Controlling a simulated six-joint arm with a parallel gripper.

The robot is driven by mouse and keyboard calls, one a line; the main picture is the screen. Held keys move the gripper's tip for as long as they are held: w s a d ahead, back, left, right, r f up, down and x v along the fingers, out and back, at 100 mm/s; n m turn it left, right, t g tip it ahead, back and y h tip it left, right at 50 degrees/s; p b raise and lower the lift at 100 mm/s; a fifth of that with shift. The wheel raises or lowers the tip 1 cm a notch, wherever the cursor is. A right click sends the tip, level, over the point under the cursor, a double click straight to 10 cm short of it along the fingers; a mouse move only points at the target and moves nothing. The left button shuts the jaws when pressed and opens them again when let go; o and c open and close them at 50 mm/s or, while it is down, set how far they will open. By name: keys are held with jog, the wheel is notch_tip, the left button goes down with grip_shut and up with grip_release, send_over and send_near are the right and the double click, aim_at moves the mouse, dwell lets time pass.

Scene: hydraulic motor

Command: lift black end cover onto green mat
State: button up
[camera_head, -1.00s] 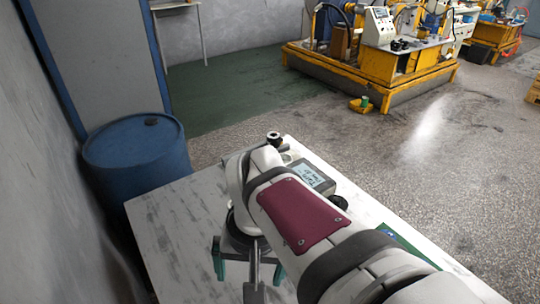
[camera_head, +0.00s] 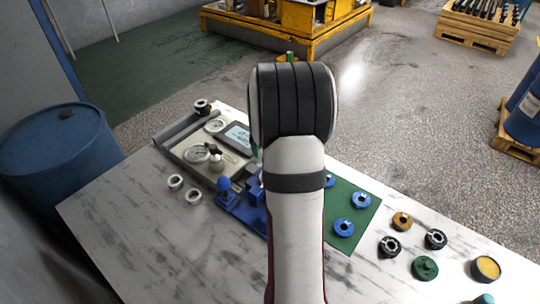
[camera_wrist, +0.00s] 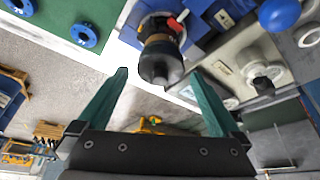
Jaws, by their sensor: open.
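My gripper (camera_wrist: 160,73) is open in the wrist view, its two teal fingers apart. A dark cylindrical part (camera_wrist: 160,68) with a black end and a brown band shows between and beyond the fingertips, at a blue fixture (camera_wrist: 200,22). I cannot tell whether its black end is the end cover or how far away it is. Two black ring-like parts, one on the left (camera_head: 389,246) and one on the right (camera_head: 435,239), lie on the table right of the green mat (camera_head: 368,215). The mat (camera_wrist: 50,18) carries blue rings.
Left of my arm are a gauge panel (camera_head: 192,158), the blue fixture (camera_head: 238,212) and two pale rings (camera_head: 185,190). Bronze (camera_head: 402,221), green (camera_head: 425,268) and yellow-topped (camera_head: 486,268) parts lie right of the mat. The front left of the table is clear.

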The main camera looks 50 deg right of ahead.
jog(key=shift+x, duration=0.8)
jog(key=shift+w, duration=0.1)
jog(key=c, duration=1.6)
notch_tip(320, 180, up, 4)
jog(key=shift+r, duration=0.15)
jog(key=s+d+r, duration=0.2)
jog(key=s+r, duration=0.4)
jog(key=s, duration=0.5)
jog(key=shift+s+r, duration=0.3)
jog(key=shift+r, duration=0.1)
jog(key=shift+r, duration=0.8)
